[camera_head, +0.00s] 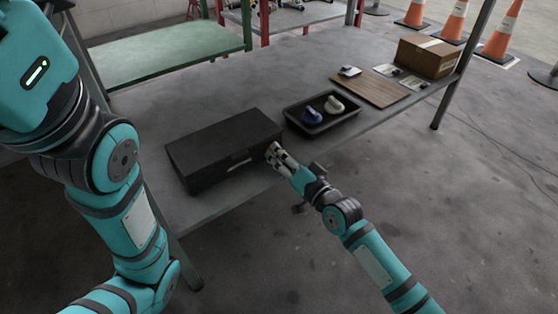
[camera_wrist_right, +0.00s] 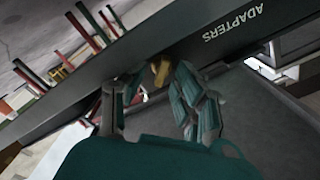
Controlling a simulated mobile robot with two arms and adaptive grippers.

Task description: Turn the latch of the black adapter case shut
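The black adapter case (camera_head: 222,142) sits on the grey table with its lid down. In the wrist view its dark front (camera_wrist_right: 225,45) carries the word ADAPTERS, seen upside down. A small brass-coloured latch (camera_wrist_right: 160,70) shows on the case front, partly hidden; its exact angle is hard to tell. My right gripper (camera_head: 274,154) is at the right end of the case front. In the wrist view the right gripper's fingers (camera_wrist_right: 150,85) are spread, with the latch showing between their tips; I cannot tell whether they touch it. My left gripper is out of view; only my left arm shows.
Farther right are a brown board (camera_head: 370,91) and a cardboard box (camera_head: 427,56). The table's front edge runs close below the case.

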